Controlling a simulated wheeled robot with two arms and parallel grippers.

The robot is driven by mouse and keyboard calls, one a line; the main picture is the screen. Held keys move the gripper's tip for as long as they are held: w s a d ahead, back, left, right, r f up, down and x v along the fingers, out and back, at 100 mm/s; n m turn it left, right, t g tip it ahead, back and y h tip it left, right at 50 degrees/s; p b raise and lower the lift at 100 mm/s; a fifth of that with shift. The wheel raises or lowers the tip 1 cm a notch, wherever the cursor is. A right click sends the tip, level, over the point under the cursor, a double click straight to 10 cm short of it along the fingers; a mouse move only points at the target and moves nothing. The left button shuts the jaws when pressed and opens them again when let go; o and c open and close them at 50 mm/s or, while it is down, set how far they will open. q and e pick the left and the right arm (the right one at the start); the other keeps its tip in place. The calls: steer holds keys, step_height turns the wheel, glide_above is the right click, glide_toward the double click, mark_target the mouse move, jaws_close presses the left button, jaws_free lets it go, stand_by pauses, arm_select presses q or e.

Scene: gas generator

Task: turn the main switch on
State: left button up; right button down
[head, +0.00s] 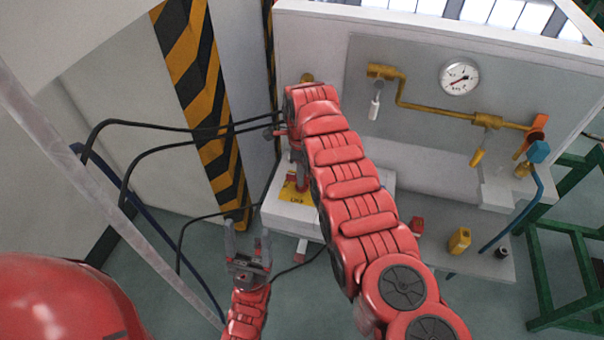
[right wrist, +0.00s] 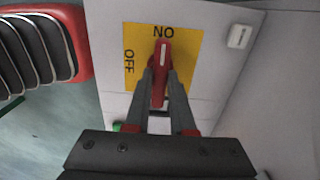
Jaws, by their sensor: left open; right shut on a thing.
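The main switch is a red handle (right wrist: 162,60) with a white stripe, on a yellow plate (right wrist: 190,45). In the right wrist view the plate reads ON at the top and OFF at the left, with the lettering turned. The stripe points up toward ON. My right gripper (right wrist: 161,76) is shut on the handle, one finger on each side. In the head view the yellow plate (head: 289,192) shows on a white box, and my right arm hides most of the switch. My left gripper (head: 248,238) is open and empty, left of and lower than the box.
Black cables (head: 150,130) run left of the white box (head: 288,215). A wall panel carries a gauge (head: 459,77) and yellow piping (head: 430,109). A yellow container (head: 459,240) stands on the low shelf. A green frame (head: 545,270) is at the right.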

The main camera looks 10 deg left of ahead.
stand_by(0.5)
steer(key=c, duration=0.8)
jaws_free()
steer(key=shift+o, duration=0.2)
step_height(320, 180, up, 17)
steer(key=p, duration=0.4)
steer(key=shift+r, duration=0.2)
steer(key=shift+f, duration=0.1)
